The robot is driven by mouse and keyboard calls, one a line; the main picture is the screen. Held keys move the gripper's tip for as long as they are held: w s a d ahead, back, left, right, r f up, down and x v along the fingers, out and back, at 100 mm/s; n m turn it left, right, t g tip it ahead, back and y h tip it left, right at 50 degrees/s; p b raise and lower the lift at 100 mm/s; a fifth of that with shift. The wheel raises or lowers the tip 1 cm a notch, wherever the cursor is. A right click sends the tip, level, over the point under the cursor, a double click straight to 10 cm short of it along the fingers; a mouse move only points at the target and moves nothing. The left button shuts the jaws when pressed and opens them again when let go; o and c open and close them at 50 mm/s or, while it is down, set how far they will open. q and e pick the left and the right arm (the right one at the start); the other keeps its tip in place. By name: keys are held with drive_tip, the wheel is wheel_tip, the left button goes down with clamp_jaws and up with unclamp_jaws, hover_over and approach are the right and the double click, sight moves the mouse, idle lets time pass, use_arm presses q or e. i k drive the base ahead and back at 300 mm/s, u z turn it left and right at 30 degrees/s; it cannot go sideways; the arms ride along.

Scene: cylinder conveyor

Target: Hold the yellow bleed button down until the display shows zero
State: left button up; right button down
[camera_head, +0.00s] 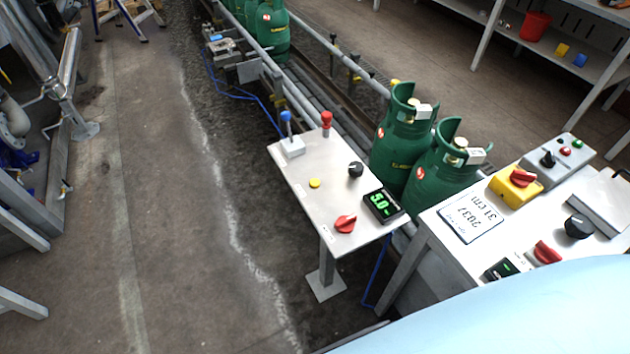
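The yellow bleed button (314,183) is a small round button on the pale panel table (330,210) in the middle of the head view. Nothing touches it. The display (382,205) is a black box at the panel's right edge with green digits that look like 5.0. Neither of my grippers is in view.
The panel also carries a red knob (345,223), a black knob (356,169), a blue-topped lever (287,127) and a red knob on a post (326,120). Green cylinders (402,135) stand behind. A second control table (440,240) is at right. The floor (170,230) at left is clear.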

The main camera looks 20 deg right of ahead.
sight(314, 182)
drive_tip(key=k, duration=0.5)
drive_tip(key=u, duration=0.5)
drive_tip(key=i, duration=2.35)
drive_tip(key=z, duration=2.8)
